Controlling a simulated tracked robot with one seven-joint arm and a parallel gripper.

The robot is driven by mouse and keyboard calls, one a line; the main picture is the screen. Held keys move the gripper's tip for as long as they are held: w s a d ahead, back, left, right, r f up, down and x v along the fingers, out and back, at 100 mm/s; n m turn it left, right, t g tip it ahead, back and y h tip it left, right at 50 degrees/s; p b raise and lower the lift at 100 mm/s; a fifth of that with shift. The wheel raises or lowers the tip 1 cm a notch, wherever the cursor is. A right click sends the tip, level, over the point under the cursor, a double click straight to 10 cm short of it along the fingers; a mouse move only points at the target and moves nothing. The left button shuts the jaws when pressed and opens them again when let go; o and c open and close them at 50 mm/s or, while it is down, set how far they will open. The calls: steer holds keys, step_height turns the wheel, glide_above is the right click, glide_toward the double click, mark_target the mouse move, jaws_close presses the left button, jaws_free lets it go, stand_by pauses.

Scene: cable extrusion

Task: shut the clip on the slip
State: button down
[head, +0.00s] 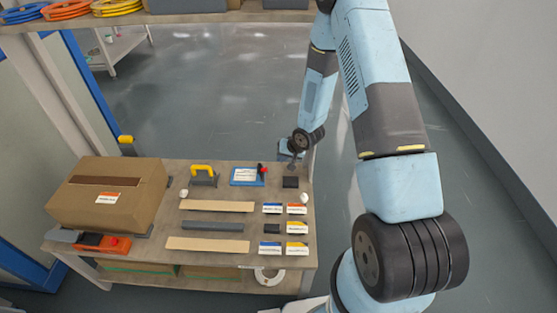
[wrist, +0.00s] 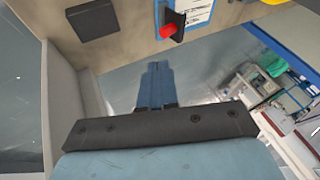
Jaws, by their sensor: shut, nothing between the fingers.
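The slip is a white paper on a blue board (head: 239,183) at the back of the bench, right of centre. The clip (head: 262,169), black with a red tip, sits at the board's right side and looks raised. The wrist view shows the clip (wrist: 170,27) and part of the blue board (wrist: 203,12) at the top. My gripper (head: 291,164) is at the bench's back edge, right of the clip and apart from it. In the wrist view my gripper (wrist: 155,66) has its fingers together, empty, with floor behind them.
A dark square block (head: 290,182) lies right of the board, also in the wrist view (wrist: 92,19). A yellow-handled tool (head: 203,174) stands left of it. A cardboard box (head: 112,192) fills the bench's left. Strips and small cards cover the front.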

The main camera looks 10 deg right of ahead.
glide_toward(261, 169)
step_height(261, 169, down, 4)
steer(key=w+d, duration=0.2)
steer(key=a, duration=0.2)
steer(key=shift+w+a+f, duration=0.1)
steer(key=shift+a+f, duration=0.2)
steer(key=shift+w+a+f, duration=0.15)
steer(key=shift+a, duration=0.5)
